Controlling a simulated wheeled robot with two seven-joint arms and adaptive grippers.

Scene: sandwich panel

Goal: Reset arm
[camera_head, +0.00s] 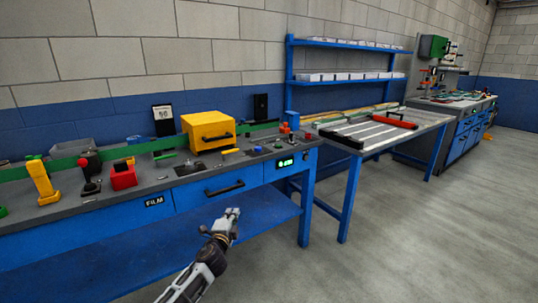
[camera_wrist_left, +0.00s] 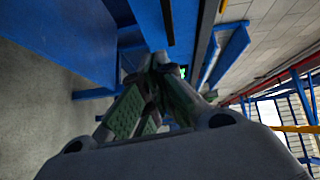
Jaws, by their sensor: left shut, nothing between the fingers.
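My left gripper (camera_head: 232,213) is in the head view, low in the middle, in front of the blue workbench (camera_head: 135,212) and over its lower shelf. Its fingers are together with nothing between them. In the left wrist view the closed fingertips (camera_wrist_left: 160,62) show near the middle, with green pads on the fingers. The bench's blue front and legs fill the background there. My left arm comes up from the bottom edge of the head view. My right gripper is not in view.
A yellow box (camera_head: 208,132), a red block (camera_head: 123,176) and a yellow tool (camera_head: 42,181) stand on the bench top. A blue-legged table (camera_head: 430,121) with a shelf rack (camera_head: 350,77) stands to the right. Grey floor (camera_head: 410,240) is clear at right.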

